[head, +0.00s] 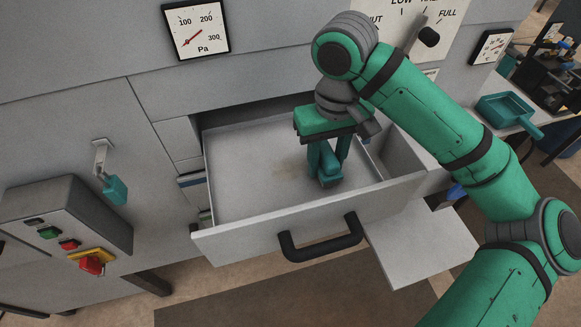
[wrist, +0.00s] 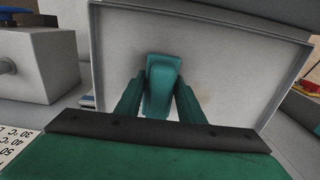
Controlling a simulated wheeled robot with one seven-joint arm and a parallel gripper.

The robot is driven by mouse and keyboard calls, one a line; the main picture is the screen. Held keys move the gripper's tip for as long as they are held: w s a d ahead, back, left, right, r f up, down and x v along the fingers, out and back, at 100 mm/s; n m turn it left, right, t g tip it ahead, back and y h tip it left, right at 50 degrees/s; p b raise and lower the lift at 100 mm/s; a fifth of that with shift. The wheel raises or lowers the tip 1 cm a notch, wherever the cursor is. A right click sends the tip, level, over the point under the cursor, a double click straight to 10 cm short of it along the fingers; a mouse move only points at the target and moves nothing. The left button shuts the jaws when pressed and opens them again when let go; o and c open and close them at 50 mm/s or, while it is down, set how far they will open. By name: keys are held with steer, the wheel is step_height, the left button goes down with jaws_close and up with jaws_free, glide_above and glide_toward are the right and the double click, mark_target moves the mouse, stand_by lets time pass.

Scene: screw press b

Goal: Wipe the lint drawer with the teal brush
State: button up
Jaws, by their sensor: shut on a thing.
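The lint drawer (head: 250,215) is pulled out of the grey machine, with a black handle (head: 320,240) on its front. A faint brownish smudge (head: 287,170) shows on its floor in the head view. My gripper (head: 328,180) is inside the drawer, pointing down, right of the smudge. It is shut on the teal brush (wrist: 161,85), which sits between the two fingers in the wrist view. The brush's lower end is low over the drawer floor; I cannot tell whether it touches. Its bristles are mostly hidden.
A partition (head: 372,160) stands at the drawer's right side. A control box (head: 65,230) with buttons juts out at left. A teal dustpan (head: 507,110) lies at right. A pale panel (head: 420,250) sticks out below the drawer.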

mark_target(328, 152)
stand_by(0.3)
steer(key=shift+r, duration=2)
